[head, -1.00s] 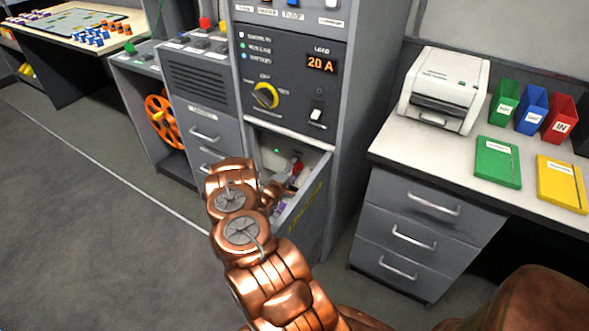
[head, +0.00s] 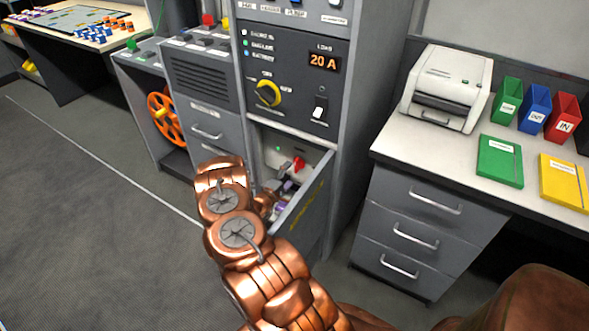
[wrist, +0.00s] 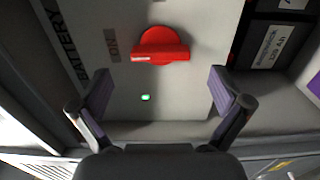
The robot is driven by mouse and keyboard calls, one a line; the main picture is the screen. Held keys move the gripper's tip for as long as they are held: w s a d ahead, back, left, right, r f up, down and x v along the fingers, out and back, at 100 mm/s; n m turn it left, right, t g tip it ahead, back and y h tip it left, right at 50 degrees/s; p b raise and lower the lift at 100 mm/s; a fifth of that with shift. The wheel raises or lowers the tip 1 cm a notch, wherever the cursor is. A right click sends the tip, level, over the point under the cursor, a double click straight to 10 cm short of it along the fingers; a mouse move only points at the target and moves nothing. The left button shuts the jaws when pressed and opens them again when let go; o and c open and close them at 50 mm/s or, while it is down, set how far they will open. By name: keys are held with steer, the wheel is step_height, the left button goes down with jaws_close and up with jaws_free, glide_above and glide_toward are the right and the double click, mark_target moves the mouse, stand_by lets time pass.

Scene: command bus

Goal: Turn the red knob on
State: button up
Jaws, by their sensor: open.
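The red knob (wrist: 160,47) is a round base with a straight bar handle, on a pale panel. In the wrist view its bar lies nearly level, its white-marked end to the left, on the side of the ON label (wrist: 113,43). A small green light (wrist: 145,97) glows below it. My gripper (wrist: 163,88) is open and empty; its two purple-padded fingers stand wide apart, below the knob in the picture and not touching it. In the head view the red knob (head: 299,163) shows inside the open compartment, just beyond my gripper (head: 284,196), which my arm partly hides.
The open compartment door (head: 306,215) stands close to the right of my gripper. A BATTERY label (wrist: 62,45) runs along the panel. A desk with drawers (head: 420,215) is at right.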

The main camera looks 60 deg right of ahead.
steer(key=a, duration=0.6)
steer(key=shift+s+a, duration=0.25)
steer(key=shift+a, duration=0.05)
